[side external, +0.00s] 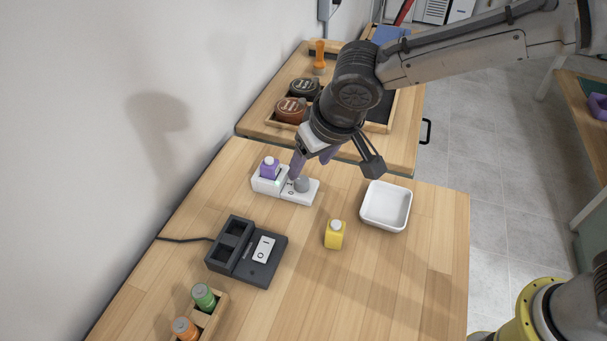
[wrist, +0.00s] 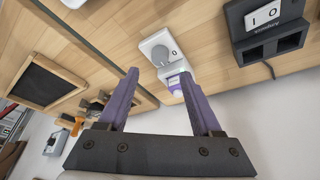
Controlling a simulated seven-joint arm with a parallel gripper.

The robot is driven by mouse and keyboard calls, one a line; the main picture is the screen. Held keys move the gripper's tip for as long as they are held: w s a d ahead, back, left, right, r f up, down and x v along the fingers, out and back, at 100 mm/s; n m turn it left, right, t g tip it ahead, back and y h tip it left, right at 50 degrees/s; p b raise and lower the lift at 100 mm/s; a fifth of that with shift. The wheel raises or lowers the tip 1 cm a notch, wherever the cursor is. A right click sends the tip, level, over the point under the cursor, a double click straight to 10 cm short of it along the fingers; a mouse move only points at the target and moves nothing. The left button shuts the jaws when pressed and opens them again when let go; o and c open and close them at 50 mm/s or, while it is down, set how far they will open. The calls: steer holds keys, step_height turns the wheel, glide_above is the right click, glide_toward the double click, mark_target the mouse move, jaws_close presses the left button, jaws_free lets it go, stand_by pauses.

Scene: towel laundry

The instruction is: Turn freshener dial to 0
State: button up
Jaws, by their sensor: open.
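The freshener is a white unit (side external: 291,188) on the wooden table by the wall, with a purple bottle (side external: 269,168) in its left part. Its round grey dial (side external: 301,184) is on the low right part. In the wrist view the dial (wrist: 161,56) is just beyond the fingertips, with a dark mark beside it on the white plate (wrist: 148,42). I cannot tell the dial's setting. My gripper (side external: 335,169) is open and empty above the unit, one finger close to the dial. The open purple fingers also show in the wrist view (wrist: 160,75), and contact is not visible.
A white square dish (side external: 386,228) and a yellow bottle (side external: 334,236) stand to the right. A dark device with a white switch (side external: 263,249) is nearer the front. Green (side external: 204,296) and orange bottles (side external: 184,329) sit in a wooden holder. Jars (side external: 291,110) stand behind.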

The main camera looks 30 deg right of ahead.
mark_target(302, 180)
steer(key=x, duration=0.6)
steer(key=shift+w+f, duration=0.1)
steer(key=shift+f, duration=0.15)
jaws_close()
